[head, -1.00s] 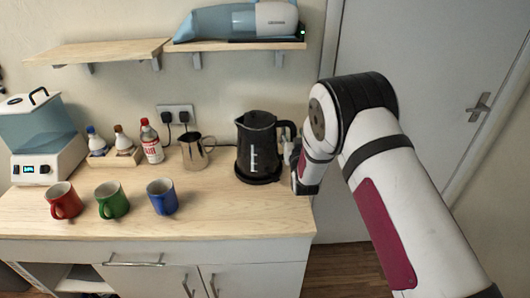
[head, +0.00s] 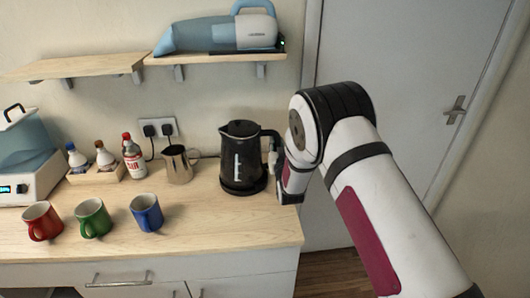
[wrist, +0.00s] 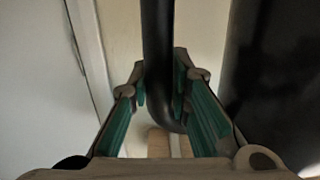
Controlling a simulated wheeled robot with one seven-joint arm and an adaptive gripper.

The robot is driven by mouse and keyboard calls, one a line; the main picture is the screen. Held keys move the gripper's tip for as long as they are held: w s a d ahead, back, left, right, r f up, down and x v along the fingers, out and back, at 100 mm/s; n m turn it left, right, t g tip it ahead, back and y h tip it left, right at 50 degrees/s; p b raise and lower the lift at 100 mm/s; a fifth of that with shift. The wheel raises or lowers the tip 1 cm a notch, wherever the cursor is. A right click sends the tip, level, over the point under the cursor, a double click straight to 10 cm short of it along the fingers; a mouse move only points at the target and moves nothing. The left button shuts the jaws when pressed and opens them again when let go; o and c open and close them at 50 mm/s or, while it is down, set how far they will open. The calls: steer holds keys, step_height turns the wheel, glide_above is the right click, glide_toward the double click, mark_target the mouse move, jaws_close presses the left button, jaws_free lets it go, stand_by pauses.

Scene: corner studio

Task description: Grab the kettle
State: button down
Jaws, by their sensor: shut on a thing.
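The black kettle (head: 239,163) stands upright on its dark round base at the right end of the wooden counter. Its handle is on its right side. My gripper (head: 275,168) is at the handle, at the counter's right edge. In the wrist view, the green-padded fingers of my gripper (wrist: 160,78) are on either side of the black handle (wrist: 157,35) and shut on it. The dark kettle body (wrist: 275,80) fills the right of that view. My wrist hides part of the handle in the head view.
A steel jug (head: 178,165) stands left of the kettle. Blue (head: 146,213), green (head: 93,218) and red (head: 42,222) mugs stand in front on the counter (head: 215,222). A shelf with a handheld vacuum (head: 225,32) hangs above. A door (head: 400,100) is at the right.

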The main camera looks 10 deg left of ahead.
steer(key=shift+r, duration=0.4)
